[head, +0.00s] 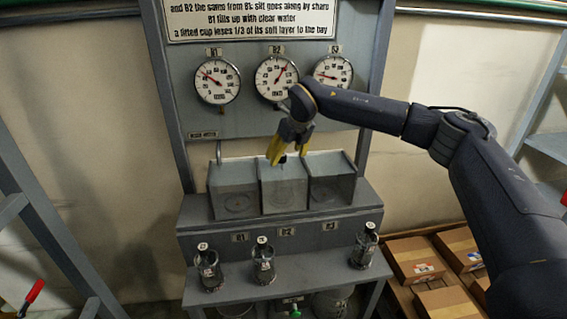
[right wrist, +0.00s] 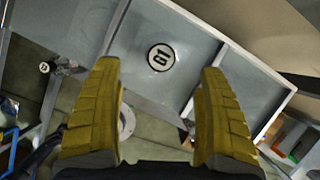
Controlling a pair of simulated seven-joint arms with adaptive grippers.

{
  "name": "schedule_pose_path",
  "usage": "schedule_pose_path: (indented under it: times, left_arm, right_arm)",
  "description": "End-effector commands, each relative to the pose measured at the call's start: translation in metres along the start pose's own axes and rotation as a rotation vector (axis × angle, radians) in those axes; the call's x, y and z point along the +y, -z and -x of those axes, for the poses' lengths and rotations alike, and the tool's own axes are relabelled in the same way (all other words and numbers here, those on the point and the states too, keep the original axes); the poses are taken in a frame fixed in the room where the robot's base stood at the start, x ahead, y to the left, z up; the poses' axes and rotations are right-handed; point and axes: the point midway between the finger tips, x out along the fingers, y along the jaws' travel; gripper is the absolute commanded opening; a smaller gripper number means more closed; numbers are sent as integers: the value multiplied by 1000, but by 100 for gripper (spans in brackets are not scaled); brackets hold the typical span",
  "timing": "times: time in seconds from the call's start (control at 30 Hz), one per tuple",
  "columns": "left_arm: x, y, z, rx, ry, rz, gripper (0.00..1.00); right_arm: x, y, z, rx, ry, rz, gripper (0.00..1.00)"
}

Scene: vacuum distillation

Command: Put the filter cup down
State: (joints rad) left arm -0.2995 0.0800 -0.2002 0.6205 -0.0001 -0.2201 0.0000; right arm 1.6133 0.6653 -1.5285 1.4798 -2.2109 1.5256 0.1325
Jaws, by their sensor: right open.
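Three dark, clear-walled vessels with small round white tags stand on the lower ledge in the head view: left (head: 208,270), middle (head: 263,262) and right (head: 363,248). I cannot tell which of them, if any, is the filter cup. My right gripper (head: 289,150), with yellow fingers, hangs over the middle of three clear-walled bays (head: 283,190). In the right wrist view its fingers (right wrist: 160,120) are wide apart, with no cup held between them. My left gripper is out of view.
Three dials (head: 277,78) and a text sign (head: 250,20) are on the grey panel behind the bays. Cardboard boxes (head: 448,302) are on the floor at the lower right. A red-handled tool (head: 34,293) shows at the lower left.

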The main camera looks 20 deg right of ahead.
Motion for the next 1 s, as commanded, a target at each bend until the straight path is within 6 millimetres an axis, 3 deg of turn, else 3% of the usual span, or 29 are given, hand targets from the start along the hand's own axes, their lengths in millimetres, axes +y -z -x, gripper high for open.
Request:
schedule_pose_path:
  times: [0.3,1.0]
  left_arm:
    - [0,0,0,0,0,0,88]
    - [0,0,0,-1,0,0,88]
  right_arm:
    - [0,0,20,0,0,1,75]
    - [0,0,21,0,0,1,75]
